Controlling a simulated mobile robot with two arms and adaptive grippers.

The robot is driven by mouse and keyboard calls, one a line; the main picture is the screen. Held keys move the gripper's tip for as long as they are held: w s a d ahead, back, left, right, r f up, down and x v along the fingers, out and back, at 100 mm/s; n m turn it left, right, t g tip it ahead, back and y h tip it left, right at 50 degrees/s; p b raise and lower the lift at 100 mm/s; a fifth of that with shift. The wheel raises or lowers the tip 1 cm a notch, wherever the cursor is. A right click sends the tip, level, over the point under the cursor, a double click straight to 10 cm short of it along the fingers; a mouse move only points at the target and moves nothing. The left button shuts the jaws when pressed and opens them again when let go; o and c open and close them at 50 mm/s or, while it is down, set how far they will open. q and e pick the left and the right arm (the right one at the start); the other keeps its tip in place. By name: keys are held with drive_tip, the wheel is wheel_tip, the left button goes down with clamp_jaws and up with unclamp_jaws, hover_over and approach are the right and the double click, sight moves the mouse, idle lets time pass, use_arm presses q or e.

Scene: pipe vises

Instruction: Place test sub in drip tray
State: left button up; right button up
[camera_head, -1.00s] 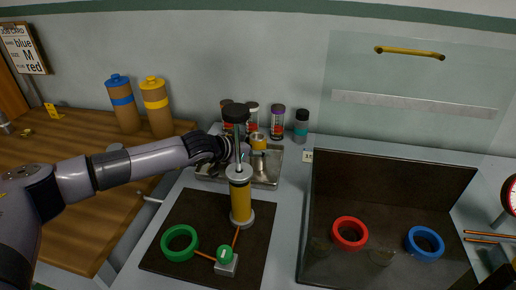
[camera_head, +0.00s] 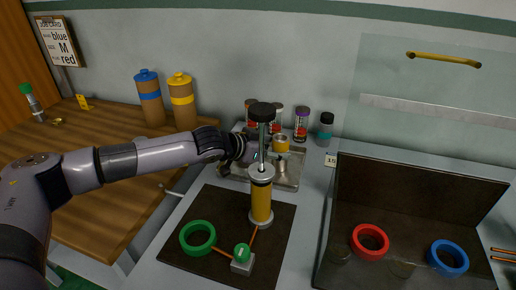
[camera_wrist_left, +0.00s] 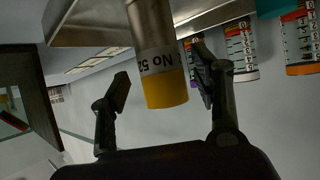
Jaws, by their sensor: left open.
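The test sub appears to be the short steel cylinder with a yellow band (camera_head: 281,145). It stands upright in the shallow metal drip tray (camera_head: 290,182) behind the pump. In the left wrist view, which looks upside down, the sub (camera_wrist_left: 165,90) shows a "No 5" style marking and stands between the two fingers. My left gripper (camera_head: 248,153) reaches in from the left over the tray; its fingertips are partly hidden behind the pump. In the wrist view the gripper (camera_wrist_left: 163,88) is open, with gaps beside the sub. My right gripper is not in view.
A yellow hand pump (camera_head: 261,203) with a black knob stands on a dark mat (camera_head: 210,262) in front of the tray. A green ring (camera_head: 198,252) lies on the mat. Several bottles (camera_head: 302,125) stand behind the tray. A dark open box (camera_head: 425,205) holds red and blue rings.

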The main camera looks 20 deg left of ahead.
use_arm(q)
drive_tip(key=v, duration=0.8)
drive_tip(key=shift+s+r, duration=0.2)
drive_tip(key=shift+s, duration=0.05)
